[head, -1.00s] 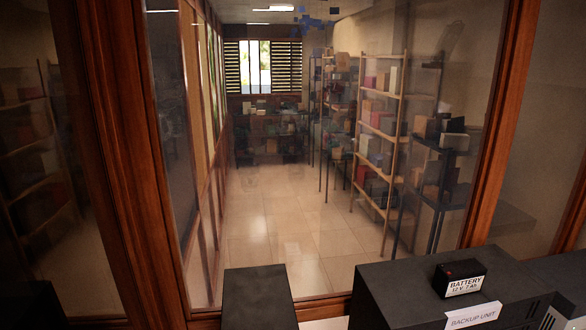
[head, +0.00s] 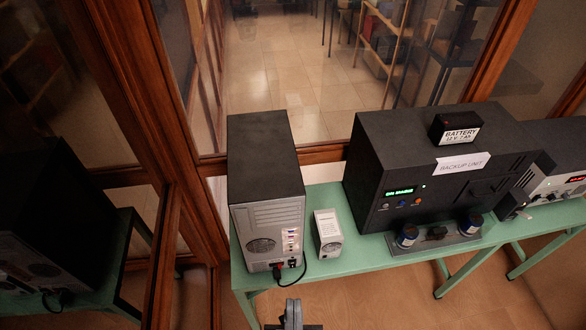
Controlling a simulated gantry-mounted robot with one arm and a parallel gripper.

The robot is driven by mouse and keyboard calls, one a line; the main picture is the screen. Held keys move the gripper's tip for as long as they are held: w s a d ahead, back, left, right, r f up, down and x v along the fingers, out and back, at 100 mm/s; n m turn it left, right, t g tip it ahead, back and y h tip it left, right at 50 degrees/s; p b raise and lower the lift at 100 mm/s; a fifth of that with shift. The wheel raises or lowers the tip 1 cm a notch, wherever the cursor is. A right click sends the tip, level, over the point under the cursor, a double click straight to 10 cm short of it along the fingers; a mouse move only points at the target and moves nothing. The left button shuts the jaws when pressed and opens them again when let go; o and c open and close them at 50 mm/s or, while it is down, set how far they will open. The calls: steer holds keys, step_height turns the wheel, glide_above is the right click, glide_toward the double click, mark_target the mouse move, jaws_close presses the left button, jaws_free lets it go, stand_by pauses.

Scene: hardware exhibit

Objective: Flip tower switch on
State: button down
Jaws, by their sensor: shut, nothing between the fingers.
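The computer tower (head: 266,195) stands on the left end of a green table in the head view, its grey back panel facing me. A plug with a black cable sits low on that panel, and a small dark switch (head: 292,262) shows just right of it. The switch's position is too small to tell. My gripper (head: 293,308) is at the bottom edge, in front of and below the tower, apart from it. It is shut and empty.
A small white box (head: 328,232) stands right of the tower. The backup unit (head: 430,165) carries a battery (head: 456,127), with jar-like parts in front. The green table (head: 345,265) has bare room near its front edge. Wood-framed glass closes off the back and left.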

steer(key=w+f+m+g+h+b, duration=0.1)
steer(key=w+f+m+g+b, duration=0.2)
steer(key=f+b, duration=1.1)
steer(key=w+f+m+g+h+b, duration=0.1)
steer(key=w+f+m+g+b, duration=0.3)
steer(key=f+b, duration=1.1)
steer(key=w+d+f+m+g+h+b, duration=0.1)
steer(key=w+f+m+g+b, duration=0.2)
steer(key=w+f+m+b, duration=0.5)
step_height(320, 180, down, 12)
steer(key=w+b, duration=0.2)
steer(key=b, duration=0.4)
steer(key=shift+w+m+h+b, duration=0.3)
steer(key=shift+m+b, duration=0.05)
steer(key=shift+m, duration=0.05)
steer(key=shift+d+f, duration=0.1)
steer(key=b, duration=0.2)
glide_toward(295, 263)
steer(key=shift+s+r+x, duration=0.1)
steer(key=shift+r+x, duration=0.05)
steer(key=shift+x, duration=0.65)
steer(key=shift+s+r+x, duration=0.1)
steer(key=shift+r+x, duration=0.1)
steer(key=shift+x, duration=0.6)
steer(key=shift+s+r+x, duration=0.1)
steer(key=shift+r+x, duration=0.05)
steer(key=shift+x, duration=0.7)
steer(key=shift+w, duration=0.1)
steer(key=shift+w+f, duration=0.1)
steer(key=shift+w, duration=0.25)
